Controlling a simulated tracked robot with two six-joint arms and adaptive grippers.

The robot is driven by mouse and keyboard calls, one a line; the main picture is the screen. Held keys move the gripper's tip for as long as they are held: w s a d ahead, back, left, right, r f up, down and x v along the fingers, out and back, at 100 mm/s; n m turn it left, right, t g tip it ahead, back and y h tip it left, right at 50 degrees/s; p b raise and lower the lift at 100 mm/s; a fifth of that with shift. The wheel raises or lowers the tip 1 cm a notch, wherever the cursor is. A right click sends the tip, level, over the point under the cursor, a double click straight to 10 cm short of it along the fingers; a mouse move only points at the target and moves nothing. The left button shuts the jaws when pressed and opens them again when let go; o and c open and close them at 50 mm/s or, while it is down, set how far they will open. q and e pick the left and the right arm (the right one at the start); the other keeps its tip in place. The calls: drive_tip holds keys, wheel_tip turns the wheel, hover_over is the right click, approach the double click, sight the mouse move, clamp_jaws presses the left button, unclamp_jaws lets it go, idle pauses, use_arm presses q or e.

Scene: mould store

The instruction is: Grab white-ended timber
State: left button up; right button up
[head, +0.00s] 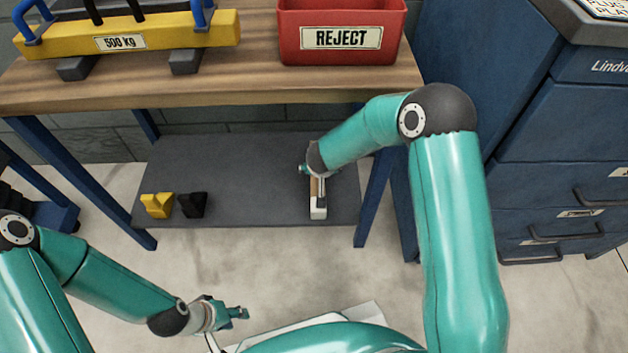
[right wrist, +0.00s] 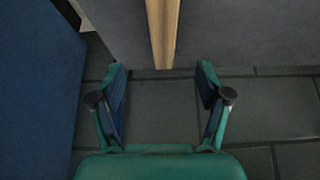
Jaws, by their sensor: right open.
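The white-ended timber (head: 318,212) lies on the grey lower shelf of the bench, its white end toward the shelf's front edge. My right gripper (head: 318,172) is at the timber's rear part, and my wrist partly hides it. In the right wrist view my right gripper (right wrist: 162,72) is open and empty. There the bare wooden part of the timber (right wrist: 163,30) lines up with the gap between the fingers, apart from both; its white end is out of that view. My left gripper (head: 237,313) is low at the front, away from the timber; its finger opening is unclear.
A yellow block (head: 157,205) and a black block (head: 192,205) stand on the shelf's left. The wooden bench top (head: 230,85) above carries a red REJECT bin (head: 340,15) and a yellow 500 kg beam (head: 130,42). Blue drawers (head: 560,120) stand right. Mid-shelf is clear.

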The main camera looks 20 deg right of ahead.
drive_tip(key=x, duration=0.8)
drive_tip(key=shift+f+b, duration=0.25)
drive_tip(key=shift+b, duration=0.15)
drive_tip(key=shift+b+x, duration=0.5)
drive_tip(key=shift+x, duration=2.2)
drive_tip(key=shift+w+a+r, duration=0.1)
drive_tip(key=shift+a, duration=0.1)
drive_tip(key=shift+c, duration=0.2)
clamp_jaws()
drive_tip(key=shift+a+r, duration=0.15)
